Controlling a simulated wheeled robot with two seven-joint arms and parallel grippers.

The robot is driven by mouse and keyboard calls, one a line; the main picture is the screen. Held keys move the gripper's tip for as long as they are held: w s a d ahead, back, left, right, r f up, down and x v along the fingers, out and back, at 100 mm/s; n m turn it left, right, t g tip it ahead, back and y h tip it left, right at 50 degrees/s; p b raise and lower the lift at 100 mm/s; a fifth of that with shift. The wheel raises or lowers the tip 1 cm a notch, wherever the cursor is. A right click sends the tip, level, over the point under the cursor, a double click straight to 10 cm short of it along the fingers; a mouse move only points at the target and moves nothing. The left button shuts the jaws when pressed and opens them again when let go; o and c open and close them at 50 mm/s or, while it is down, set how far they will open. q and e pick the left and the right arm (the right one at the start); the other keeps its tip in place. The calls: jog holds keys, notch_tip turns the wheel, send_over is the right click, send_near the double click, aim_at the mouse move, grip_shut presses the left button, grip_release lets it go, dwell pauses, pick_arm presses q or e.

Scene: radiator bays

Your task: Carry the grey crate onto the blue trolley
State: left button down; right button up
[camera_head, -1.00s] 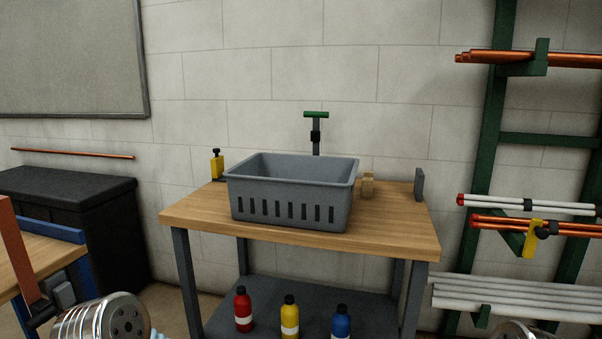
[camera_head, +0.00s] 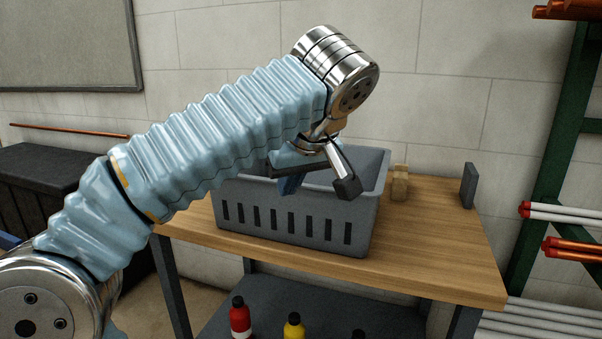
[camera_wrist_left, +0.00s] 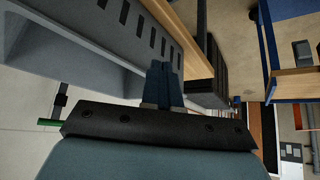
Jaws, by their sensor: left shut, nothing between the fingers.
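The grey crate (camera_head: 290,225) stands upright on a wooden-topped workbench (camera_head: 430,245). Its slotted long side faces me. My left arm crosses in front and hides part of its rim. My left gripper (camera_head: 290,186) has its blue fingers shut and empty, pointing down at the crate's near rim; I cannot tell whether they touch it. In the left wrist view the shut fingers (camera_wrist_left: 165,85) are beside the crate's slotted wall (camera_wrist_left: 80,35). A blue-framed piece with a wooden top (camera_wrist_left: 295,82), likely the blue trolley, lies at the right there. My right gripper is out of view.
A small wooden block (camera_head: 399,183) and an upright grey plate (camera_head: 468,186) stand on the bench right of the crate. Red (camera_head: 240,318) and yellow (camera_head: 293,327) bottles stand on its lower shelf. A green pipe rack (camera_head: 560,130) is at the right, a black chest (camera_head: 45,165) at the left.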

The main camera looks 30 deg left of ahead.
aim_at(303, 188)
pick_arm(q)
jog(key=w+a+f+p, duration=0.1)
jog(key=w+a+f, duration=0.1)
jog(key=w+a, duration=0.3)
jog(key=a, duration=0.4)
jog(key=shift+w+a, duration=0.2)
jog(key=shift+w, duration=0.1)
